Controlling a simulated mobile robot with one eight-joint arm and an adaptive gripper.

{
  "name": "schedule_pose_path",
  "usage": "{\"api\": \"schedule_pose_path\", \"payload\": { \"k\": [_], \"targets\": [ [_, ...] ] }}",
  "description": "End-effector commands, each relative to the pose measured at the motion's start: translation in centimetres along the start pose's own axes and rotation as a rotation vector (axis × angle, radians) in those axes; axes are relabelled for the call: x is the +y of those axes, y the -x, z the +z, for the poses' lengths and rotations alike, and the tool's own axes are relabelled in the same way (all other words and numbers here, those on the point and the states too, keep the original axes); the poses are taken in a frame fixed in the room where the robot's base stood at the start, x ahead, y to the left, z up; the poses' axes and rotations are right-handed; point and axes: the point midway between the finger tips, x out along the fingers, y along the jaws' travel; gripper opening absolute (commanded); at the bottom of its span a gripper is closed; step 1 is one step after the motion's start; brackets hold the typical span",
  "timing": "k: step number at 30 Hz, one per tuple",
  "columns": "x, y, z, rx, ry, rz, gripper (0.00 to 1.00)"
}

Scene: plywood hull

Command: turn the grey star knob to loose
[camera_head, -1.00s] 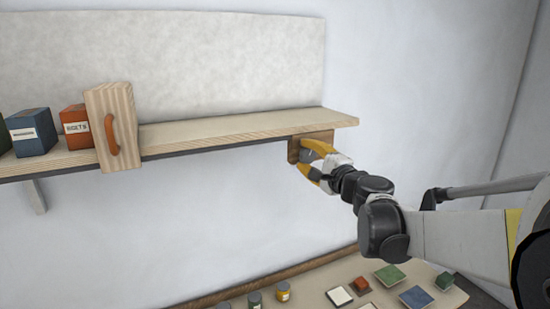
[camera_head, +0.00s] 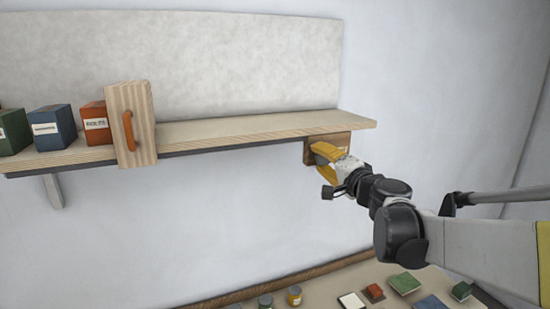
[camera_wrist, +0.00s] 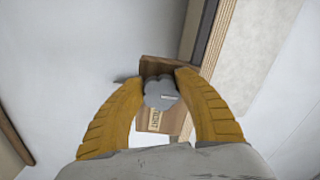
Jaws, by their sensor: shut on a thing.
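The grey star knob (camera_wrist: 159,93) shows in the wrist view, mounted on a brown wooden block (camera_wrist: 181,121) with a small label below the knob. The block also shows in the head view (camera_head: 309,153) under the right end of the shelf. My gripper (camera_wrist: 160,88) has its two yellow fingers shut on the knob, one on each side. A light mark shows on the knob's face. In the head view my gripper (camera_head: 325,156) reaches the block from the right and hides the knob. The label's writing is too small to read surely.
A wooden shelf (camera_head: 250,130) runs above the block. A wooden panel with an orange handle (camera_head: 128,131) and several labelled boxes (camera_head: 52,127) stand at its left. Below, a bench holds small jars (camera_head: 294,296) and coloured blocks (camera_head: 404,284).

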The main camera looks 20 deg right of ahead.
Motion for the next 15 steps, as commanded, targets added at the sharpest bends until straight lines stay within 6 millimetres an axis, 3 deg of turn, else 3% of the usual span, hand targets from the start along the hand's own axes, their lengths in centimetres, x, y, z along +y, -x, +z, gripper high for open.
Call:
{"api": "schedule_pose_path", "payload": {
  "k": [8, 9, 15],
  "targets": [
    [-0.33, -0.19, -0.68, 0.011, -0.004, -0.001, 0.1],
    [-0.33, -0.19, -0.68, 0.011, -0.005, -0.001, 0.48],
    [-0.24, -0.13, -0.45, 0.007, -0.004, -0.001, 0.48]
  ]
}}
